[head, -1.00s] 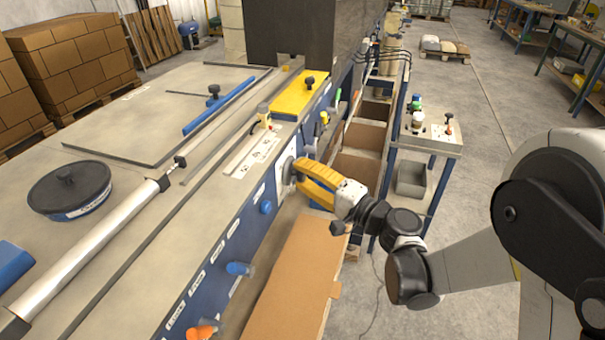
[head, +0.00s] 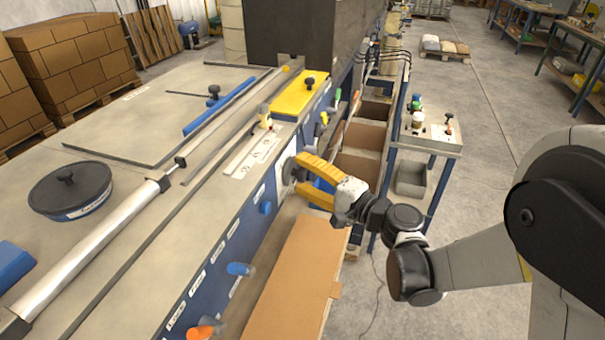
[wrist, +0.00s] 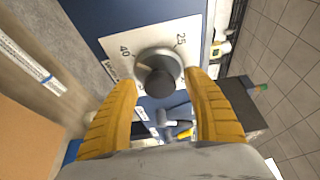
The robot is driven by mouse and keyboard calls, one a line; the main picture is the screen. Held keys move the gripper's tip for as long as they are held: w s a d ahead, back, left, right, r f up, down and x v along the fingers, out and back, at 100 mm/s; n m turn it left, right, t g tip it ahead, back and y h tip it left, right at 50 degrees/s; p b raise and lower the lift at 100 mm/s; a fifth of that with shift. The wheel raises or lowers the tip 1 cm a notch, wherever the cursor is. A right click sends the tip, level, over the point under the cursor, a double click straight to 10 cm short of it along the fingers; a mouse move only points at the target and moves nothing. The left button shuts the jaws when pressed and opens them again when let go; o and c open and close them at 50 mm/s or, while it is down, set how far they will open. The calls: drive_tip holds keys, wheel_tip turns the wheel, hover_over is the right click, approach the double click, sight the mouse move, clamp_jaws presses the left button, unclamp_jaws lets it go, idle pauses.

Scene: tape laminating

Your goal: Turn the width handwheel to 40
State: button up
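The width handwheel (head: 288,171) is on the blue front side of the machine, on a white plate. In the wrist view my gripper (wrist: 158,84) has one finger on each side of the wheel, with gaps beside the knob. I cannot tell the exact pointer reading.
Blue knobs (head: 239,269) and an orange knob (head: 203,331) stick out along the machine's front side. A cardboard box (head: 290,283) lies below. A small stand (head: 432,142) with controls stands to the right of the machine.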

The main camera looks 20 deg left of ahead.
drive_tip(key=shift+d, duration=0.1)
drive_tip(key=v, duration=1.2)
drive_tip(key=shift+r, duration=0.1)
drive_tip(key=s+d+n+h, duration=0.1)
drive_tip(key=s+d+h, duration=0.3)
drive_tip(key=d, duration=0.7)
drive_tip(key=s+d+n+t+h, duration=0.1)
drive_tip(key=s+d+h, duration=0.4)
drive_tip(key=d, duration=0.5)
drive_tip(key=s+d+n+t+h, duration=0.1)
drive_tip(key=s+d+h, duration=0.3)
drive_tip(key=d+h, duration=0.4)
drive_tip(key=d+f, duration=0.1)
drive_tip(key=d, duration=0.2)
drive_tip(key=shift+s+d, duration=0.2)
drive_tip(key=shift+d, duration=0.2)
drive_tip(key=shift+c, duration=0.2)
